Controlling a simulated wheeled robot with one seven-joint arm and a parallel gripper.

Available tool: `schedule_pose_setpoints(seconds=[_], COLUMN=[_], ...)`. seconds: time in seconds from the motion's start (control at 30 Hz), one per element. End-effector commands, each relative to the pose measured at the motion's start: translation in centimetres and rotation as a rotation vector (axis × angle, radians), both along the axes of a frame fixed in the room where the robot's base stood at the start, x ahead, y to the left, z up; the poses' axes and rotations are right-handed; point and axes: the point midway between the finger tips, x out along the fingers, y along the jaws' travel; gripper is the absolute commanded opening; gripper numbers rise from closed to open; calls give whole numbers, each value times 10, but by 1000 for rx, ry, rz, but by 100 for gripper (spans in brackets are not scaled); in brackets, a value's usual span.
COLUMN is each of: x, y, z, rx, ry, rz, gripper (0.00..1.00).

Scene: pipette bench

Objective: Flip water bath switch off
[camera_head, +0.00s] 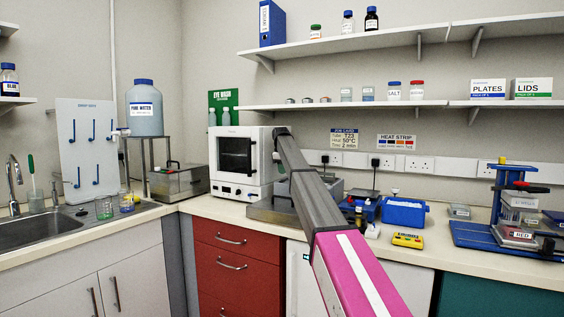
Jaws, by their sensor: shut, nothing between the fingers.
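Two metal units could be the water bath, and no label settles which. One is a lidded steel box (178,184) in the back left corner, beside the water stand. The other is a grey metal unit (327,187) right of the white oven, partly hidden by my arm. I cannot make out a power switch or its position on either. My arm reaches from the lower right towards the back wall. My gripper (280,167) shows only as a small dark part at its far end, shut and empty, close to the oven's right side. I see no contact with a switch.
The white oven (240,163) stands left of my gripper. A blue tub (403,212), a yellow timer (407,240) and a blue-framed press (514,212) are to the right. Shelves (350,42) run above. The sink (40,232) is at left. Bare counter lies before the oven.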

Motion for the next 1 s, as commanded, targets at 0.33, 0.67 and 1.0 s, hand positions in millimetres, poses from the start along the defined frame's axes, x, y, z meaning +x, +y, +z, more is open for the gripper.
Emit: schedule_pose_setpoints(seconds=[0.33, 0.67, 1.0], x=[3, 4, 8], y=[-2, -2, -5], z=[-31, -32, -45], rx=[0, 0, -1], ry=[0, 0, 2], rz=[0, 0, 0], gripper=[0, 0, 0])
